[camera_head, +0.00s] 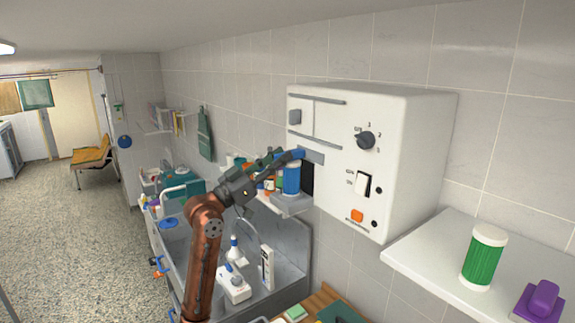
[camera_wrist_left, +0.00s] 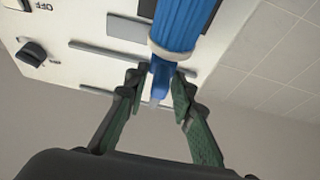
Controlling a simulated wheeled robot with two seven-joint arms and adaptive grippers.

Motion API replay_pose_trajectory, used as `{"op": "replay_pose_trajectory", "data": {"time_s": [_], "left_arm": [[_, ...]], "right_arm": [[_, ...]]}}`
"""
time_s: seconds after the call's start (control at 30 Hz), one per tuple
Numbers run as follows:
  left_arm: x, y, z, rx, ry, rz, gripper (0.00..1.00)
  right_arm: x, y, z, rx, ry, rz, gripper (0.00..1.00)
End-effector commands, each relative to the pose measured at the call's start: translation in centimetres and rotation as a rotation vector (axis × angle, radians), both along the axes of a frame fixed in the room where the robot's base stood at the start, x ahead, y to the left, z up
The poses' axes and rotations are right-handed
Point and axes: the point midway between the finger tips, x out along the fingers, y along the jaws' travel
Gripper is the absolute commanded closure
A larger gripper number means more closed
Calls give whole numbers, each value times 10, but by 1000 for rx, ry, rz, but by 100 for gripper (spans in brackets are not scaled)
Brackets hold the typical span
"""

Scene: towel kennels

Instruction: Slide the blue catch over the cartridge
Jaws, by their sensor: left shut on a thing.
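A blue cartridge (camera_head: 291,180) with a white band stands upright on the grey ledge of a white wall unit (camera_head: 335,215), at its dark opening. The blue catch (camera_head: 299,153) is at the cartridge's top, beside a grey strip on the unit. My left gripper (camera_head: 285,157) reaches in from the left and is shut on the catch. In the left wrist view, the catch (camera_wrist_left: 160,76) sits between the green-padded fingertips (camera_wrist_left: 158,88), with the ribbed cartridge (camera_wrist_left: 178,28) just beyond. The fingers partly hide the catch. My right gripper is not in view.
The unit's front has a black knob (camera_head: 365,140), a white switch (camera_head: 363,184) and an orange button (camera_head: 357,216). A shelf at right holds a green cartridge (camera_head: 484,258) and a purple object (camera_head: 540,300). A metal sink (camera_head: 290,255) lies below the unit.

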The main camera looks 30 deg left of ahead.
Motion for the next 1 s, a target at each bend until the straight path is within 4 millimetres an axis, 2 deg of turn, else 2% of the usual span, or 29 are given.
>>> {"op": "replay_pose_trajectory", "data": {"time_s": [0.1, 0.37, 0.4, 0.5, 1.0], "left_arm": [[2, 7, 0, -1, -1, 2, 100], [2, 8, 1, -3, -3, 4, 100], [2, 9, 1, -3, -3, 4, 75], [2, 8, 1, -3, -3, 3, 70], [0, 8, -2, -2, 1, 0, 70]], "right_arm": [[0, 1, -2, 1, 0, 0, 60], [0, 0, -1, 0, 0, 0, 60], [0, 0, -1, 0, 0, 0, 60], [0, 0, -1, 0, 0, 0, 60], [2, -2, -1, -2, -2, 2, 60]]}}
